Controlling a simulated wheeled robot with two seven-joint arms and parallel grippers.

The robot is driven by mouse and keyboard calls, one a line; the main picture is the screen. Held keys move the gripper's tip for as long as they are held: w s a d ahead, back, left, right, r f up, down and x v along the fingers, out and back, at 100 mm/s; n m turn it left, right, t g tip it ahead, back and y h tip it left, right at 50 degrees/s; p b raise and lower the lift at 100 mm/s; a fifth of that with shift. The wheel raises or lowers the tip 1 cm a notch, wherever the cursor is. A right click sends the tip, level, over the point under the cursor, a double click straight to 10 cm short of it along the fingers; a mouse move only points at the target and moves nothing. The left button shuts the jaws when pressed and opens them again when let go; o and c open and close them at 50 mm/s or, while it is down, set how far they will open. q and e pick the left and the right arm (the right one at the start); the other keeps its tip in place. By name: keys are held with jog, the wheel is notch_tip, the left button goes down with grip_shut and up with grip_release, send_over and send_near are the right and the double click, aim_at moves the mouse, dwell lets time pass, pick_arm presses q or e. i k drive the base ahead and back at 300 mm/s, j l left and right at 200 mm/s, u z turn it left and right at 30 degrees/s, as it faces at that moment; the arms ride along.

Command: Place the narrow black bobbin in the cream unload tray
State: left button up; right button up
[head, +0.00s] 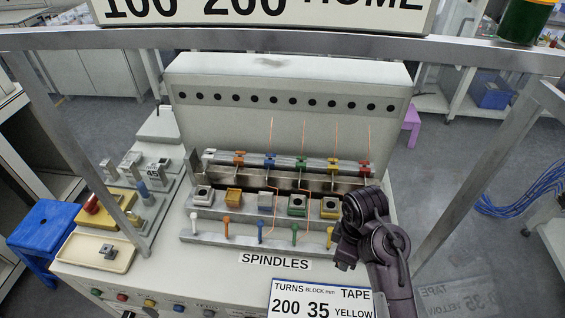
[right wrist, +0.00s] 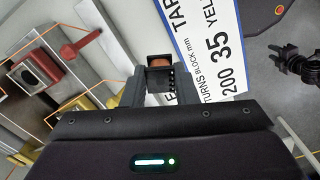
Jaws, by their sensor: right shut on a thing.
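My right gripper (head: 345,264) is at the right front of the machine, by the right end of the spindle row. In the right wrist view its fingers (right wrist: 155,82) are shut on a small narrow black bobbin (right wrist: 159,84) with a copper-brown winding. In the head view the bobbin is hidden by the gripper. The cream unload tray (head: 75,259) lies at the machine's front left, far from my right gripper. A small grey block with a dark hole (head: 108,251) lies in it. A dark jointed part at the right wrist view's right edge looks like my left gripper (right wrist: 290,66); its jaws are unclear.
Several coloured blocks and levers line the spindle row (head: 262,204), with copper wires rising above. A yellow tray (head: 95,218) with a red piece sits behind the cream tray. A slanted metal post (head: 75,145) crosses near both trays. The TURNS sign (head: 318,300) stands in front.

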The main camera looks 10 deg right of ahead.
aim_at(97, 251)
jog(key=j+u, duration=0.3)
jog(key=j, duration=1.4)
